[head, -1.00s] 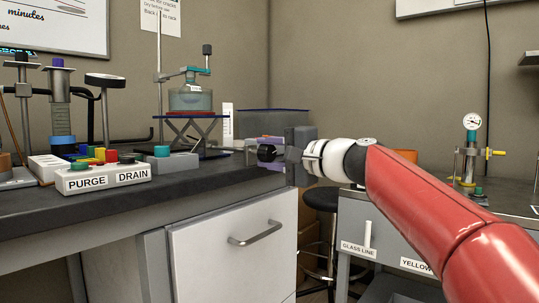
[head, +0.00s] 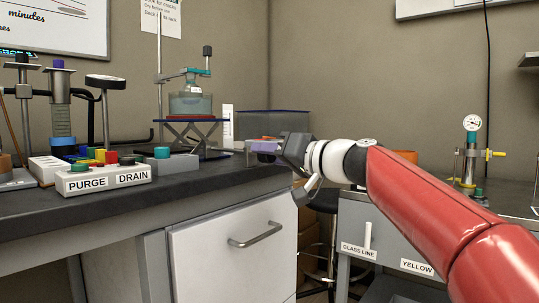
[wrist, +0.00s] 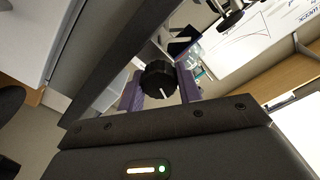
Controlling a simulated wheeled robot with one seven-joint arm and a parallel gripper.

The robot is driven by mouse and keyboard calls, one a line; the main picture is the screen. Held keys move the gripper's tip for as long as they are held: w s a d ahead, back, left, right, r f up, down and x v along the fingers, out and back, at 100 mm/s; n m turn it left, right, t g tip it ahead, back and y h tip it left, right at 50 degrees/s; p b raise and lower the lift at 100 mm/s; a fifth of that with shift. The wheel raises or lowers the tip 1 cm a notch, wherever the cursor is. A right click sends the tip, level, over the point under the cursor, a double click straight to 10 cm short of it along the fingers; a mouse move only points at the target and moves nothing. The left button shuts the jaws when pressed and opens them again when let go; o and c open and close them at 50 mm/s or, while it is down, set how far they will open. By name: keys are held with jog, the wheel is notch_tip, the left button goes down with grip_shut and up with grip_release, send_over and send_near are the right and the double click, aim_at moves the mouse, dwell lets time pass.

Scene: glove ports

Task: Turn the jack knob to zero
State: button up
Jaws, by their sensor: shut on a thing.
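The black jack knob (wrist: 158,78) shows in the wrist view, with a white pointer line on its face. My gripper (head: 262,147) is shut on it, one purple finger on each side. In the head view the gripper is rolled over at the bench's right end, and its fingers mostly hide the knob. I cannot read a zero mark beside the knob.
A PURGE/DRAIN button box (head: 103,178) and a grey box with a teal button (head: 175,161) are on the bench left of my gripper. A clear bin (head: 272,124) stands behind. A gauge stand (head: 470,150) is on the right bench.

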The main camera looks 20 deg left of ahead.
jog(key=n, duration=0.7)
jog(key=shift+f, duration=0.15)
jog(key=n, duration=1.6)
jog(key=shift+n, duration=0.3)
jog(key=n, duration=0.3)
jog(key=shift+d+n, duration=0.1)
jog(key=shift+n, duration=0.3)
jog(key=n, duration=0.8)
jog(key=shift+n, duration=0.3)
jog(key=n+p, duration=0.2)
jog(key=shift+r+n+p, duration=0.3)
jog(key=shift+p, duration=0.05)
jog(key=n+p, duration=0.2)
jog(key=p, duration=0.2)
jog(key=shift+r+p, duration=0.2)
jog(key=shift+p, duration=0.1)
jog(key=n+p, duration=0.2)
jog(key=p, duration=0.2)
jog(key=shift+p, duration=0.35)
jog(key=n+p, duration=0.1)
jog(key=p, duration=0.2)
jog(key=shift+f, duration=0.2)
jog(key=shift+p, duration=0.55)
